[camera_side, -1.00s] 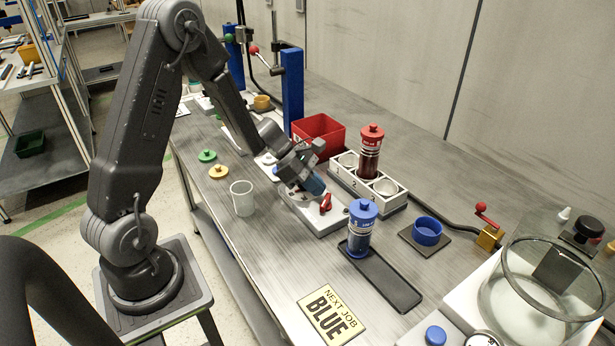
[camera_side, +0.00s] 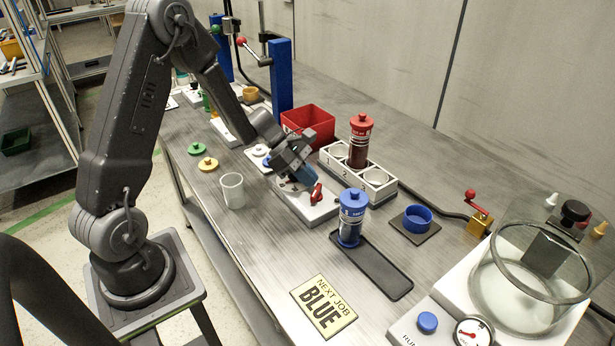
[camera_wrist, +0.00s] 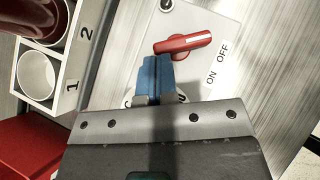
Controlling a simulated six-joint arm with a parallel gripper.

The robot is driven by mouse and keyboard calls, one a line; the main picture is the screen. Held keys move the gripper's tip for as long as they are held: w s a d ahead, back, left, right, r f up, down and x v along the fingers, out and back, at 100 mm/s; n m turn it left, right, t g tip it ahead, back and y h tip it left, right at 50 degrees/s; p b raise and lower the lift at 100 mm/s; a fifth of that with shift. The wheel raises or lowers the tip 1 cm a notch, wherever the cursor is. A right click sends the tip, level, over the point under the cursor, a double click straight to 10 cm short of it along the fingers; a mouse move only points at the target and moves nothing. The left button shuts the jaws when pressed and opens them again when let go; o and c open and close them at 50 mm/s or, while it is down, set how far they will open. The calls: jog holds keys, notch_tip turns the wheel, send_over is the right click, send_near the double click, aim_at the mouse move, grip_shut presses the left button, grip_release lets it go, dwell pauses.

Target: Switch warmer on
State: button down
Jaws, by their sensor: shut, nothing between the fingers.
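The warmer (camera_side: 308,212) is a white box on the bench with a red switch knob (camera_side: 317,193). In the wrist view the red knob (camera_wrist: 183,44) lies slantwise, its right end nearer the OFF label (camera_wrist: 223,50) than the ON label (camera_wrist: 211,78). My gripper (camera_side: 308,184) is low over the warmer, beside the knob. In the wrist view its blue fingers (camera_wrist: 156,64) are together and empty, just below the knob's left part. I cannot tell whether they touch it. The fingers and gripper body hide part of the warmer's face.
A white numbered rack (camera_side: 372,188) holding a red bottle (camera_side: 359,142) stands behind the warmer, beside a red bin (camera_side: 308,122). A blue bottle (camera_side: 351,220) stands on a black tray (camera_side: 385,277) in front. A clear cup (camera_side: 232,190) is left.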

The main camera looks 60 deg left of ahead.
jog(key=shift+w+m+g, duration=0.2)
jog(key=shift+m+g, duration=0.2)
jog(key=shift+m, duration=0.1)
jog(key=m+g, duration=0.1)
jog(key=m, duration=0.1)
jog(key=w+m+g+h, duration=0.1)
jog(key=m+g, duration=0.1)
jog(key=shift+w+d, duration=0.15)
jog(key=shift+d, duration=0.05)
jog(key=m+g, duration=0.2)
jog(key=m, duration=0.1)
jog(key=w+d+m+g, duration=0.1)
jog(key=m, duration=0.1)
jog(key=m+g, duration=0.1)
jog(key=g+y, duration=0.1)
jog(key=shift+w+d+m, duration=0.25)
jog(key=shift+d+m, duration=0.05)
jog(key=shift+m, duration=0.1)
jog(key=shift+s, duration=0.2)
jog(key=shift+s+d+f, duration=0.1)
jog(key=shift+s, duration=0.65)
